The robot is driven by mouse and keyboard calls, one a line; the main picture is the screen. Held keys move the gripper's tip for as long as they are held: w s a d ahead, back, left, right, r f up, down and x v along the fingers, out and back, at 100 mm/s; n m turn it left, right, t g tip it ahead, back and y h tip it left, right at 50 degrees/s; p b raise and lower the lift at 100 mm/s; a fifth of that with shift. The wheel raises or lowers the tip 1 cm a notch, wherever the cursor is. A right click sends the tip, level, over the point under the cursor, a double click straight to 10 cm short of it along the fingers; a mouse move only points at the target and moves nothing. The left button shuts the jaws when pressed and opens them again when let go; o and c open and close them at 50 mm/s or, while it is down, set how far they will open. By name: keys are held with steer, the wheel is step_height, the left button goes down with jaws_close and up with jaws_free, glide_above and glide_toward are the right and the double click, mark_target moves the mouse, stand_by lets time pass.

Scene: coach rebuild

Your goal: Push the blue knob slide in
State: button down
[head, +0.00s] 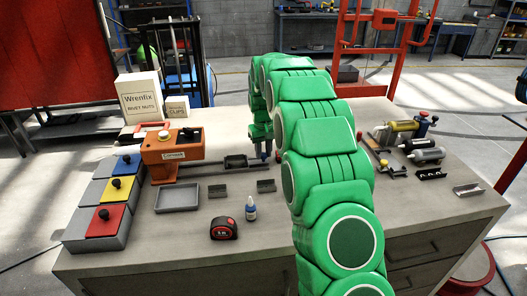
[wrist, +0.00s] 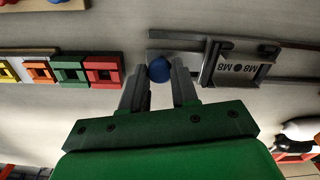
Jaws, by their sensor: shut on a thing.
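The round blue knob (wrist: 160,69) sits between the fingertips of my gripper (wrist: 159,77) in the wrist view. The two grey fingers are shut on it from either side. The knob is at the end of a grey slide with rails (wrist: 285,79), which carries a dark tray block marked M8 (wrist: 238,69). In the head view the rails (head: 217,174) run right from an orange machine (head: 172,155), with the dark tray (head: 236,161) between the machine and my gripper (head: 262,154).
Red, yellow and blue lidded boxes (head: 106,219) line the left. Cylinders (head: 425,156) lie at right.

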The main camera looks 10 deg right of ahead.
steer(key=a, duration=0.9)
steer(key=shift+a, duration=0.35)
steer(key=c, duration=0.8)
jaws_free()
steer(key=shift+c, duration=0.2)
steer(key=shift+r, duration=0.1)
step_height(320, 180, up, 8)
steer(key=shift+f, duration=0.2)
